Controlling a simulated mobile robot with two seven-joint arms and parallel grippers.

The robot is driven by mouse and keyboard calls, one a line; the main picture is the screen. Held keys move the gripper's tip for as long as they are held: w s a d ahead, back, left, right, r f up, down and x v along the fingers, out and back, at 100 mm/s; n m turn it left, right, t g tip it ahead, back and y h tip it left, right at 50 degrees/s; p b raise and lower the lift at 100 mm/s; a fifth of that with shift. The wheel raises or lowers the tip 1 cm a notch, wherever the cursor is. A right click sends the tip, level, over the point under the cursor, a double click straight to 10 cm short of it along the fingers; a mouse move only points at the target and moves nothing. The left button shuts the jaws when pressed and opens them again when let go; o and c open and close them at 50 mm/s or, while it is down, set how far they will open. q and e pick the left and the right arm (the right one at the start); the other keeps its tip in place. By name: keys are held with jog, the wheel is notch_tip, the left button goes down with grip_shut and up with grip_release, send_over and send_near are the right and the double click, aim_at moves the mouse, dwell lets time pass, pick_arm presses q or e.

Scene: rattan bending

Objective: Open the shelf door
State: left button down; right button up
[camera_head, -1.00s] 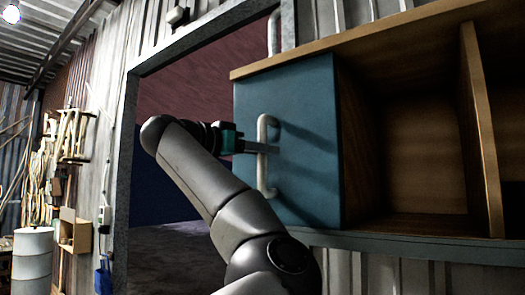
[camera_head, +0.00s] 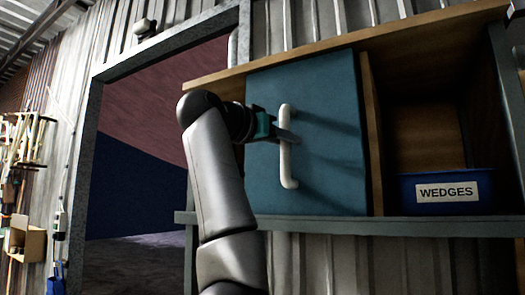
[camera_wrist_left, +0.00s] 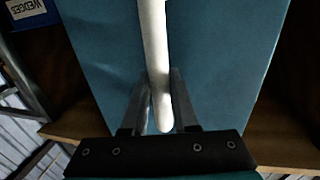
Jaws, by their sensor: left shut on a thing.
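The blue shelf door (camera_head: 325,100) is in the middle of the head view, with a white vertical bar handle (camera_head: 287,165) on its front. The door stands away from the left end of the wooden shelf (camera_head: 400,35), close to an upright divider (camera_head: 371,130). My left gripper (camera_head: 284,137) reaches in from the left and is shut on the handle. In the left wrist view, the two fingers (camera_wrist_left: 158,108) lie on either side of the white handle (camera_wrist_left: 153,45), near its end. The door (camera_wrist_left: 215,50) fills most of that view. My right gripper is not in view.
A blue bin labelled WEDGES (camera_head: 447,190) sits in the compartment right of the door. A grey-framed doorway (camera_head: 130,170) opens at the left. Further left, a small wooden box (camera_head: 27,243) and hanging pieces are by the corrugated wall.

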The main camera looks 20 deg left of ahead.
pick_arm(q)
jog(key=shift+d, duration=0.75)
jog(key=shift+s+d, duration=0.1)
jog(key=shift+d, duration=0.5)
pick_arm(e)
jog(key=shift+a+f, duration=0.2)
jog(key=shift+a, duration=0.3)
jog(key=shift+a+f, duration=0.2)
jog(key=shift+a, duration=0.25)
pick_arm(q)
jog(key=shift+r, duration=0.1)
jog(key=c, duration=1)
grip_release()
jog(key=shift+c, duration=0.2)
jog(key=o, duration=0.4)
jog(key=shift+c, duration=0.2)
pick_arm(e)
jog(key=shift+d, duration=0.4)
